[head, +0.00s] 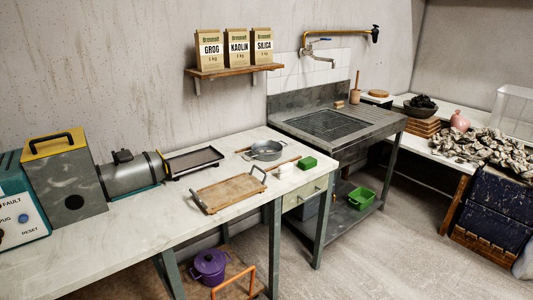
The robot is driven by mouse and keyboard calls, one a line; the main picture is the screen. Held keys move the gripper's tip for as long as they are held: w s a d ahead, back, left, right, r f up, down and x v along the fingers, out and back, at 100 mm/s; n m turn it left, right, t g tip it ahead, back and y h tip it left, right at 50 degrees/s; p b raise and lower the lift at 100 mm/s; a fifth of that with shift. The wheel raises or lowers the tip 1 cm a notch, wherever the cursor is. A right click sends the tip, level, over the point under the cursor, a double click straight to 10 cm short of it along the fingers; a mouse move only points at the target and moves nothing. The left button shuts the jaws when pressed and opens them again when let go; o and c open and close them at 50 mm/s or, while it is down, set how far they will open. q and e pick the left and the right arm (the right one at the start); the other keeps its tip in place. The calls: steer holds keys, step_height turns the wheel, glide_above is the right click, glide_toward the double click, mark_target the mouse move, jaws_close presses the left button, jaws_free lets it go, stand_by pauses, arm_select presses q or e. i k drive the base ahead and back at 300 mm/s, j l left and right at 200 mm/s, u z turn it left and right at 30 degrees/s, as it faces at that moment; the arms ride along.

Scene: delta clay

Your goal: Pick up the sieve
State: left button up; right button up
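A round grey metal vessel (265,151) with side handles sits on the white worktop (130,239) near its far right end. It may be the sieve, but I cannot make out a mesh in it. It stands close to the wall side, behind a wooden tray with metal handles (230,191). Neither of my grippers shows in the head view.
Close to the vessel are a green block (308,163), a small white item (285,171) and thin wooden sticks. A dark flat tray (194,161) lies left of it. A grey sink (331,124) adjoins the worktop. A purple pot (208,266) stands below.

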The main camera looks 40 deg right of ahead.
mark_target(266, 151)
steer(key=i+l, duration=0.1)
steer(key=l, duration=0.35)
steer(key=i+l, duration=0.1)
steer(key=l, duration=0.35)
steer(key=i+l, duration=0.1)
steer(key=l, duration=0.4)
steer(key=i+l, duration=0.1)
steer(key=l, duration=0.35)
steer(key=i+l, duration=0.1)
steer(key=l, duration=0.35)
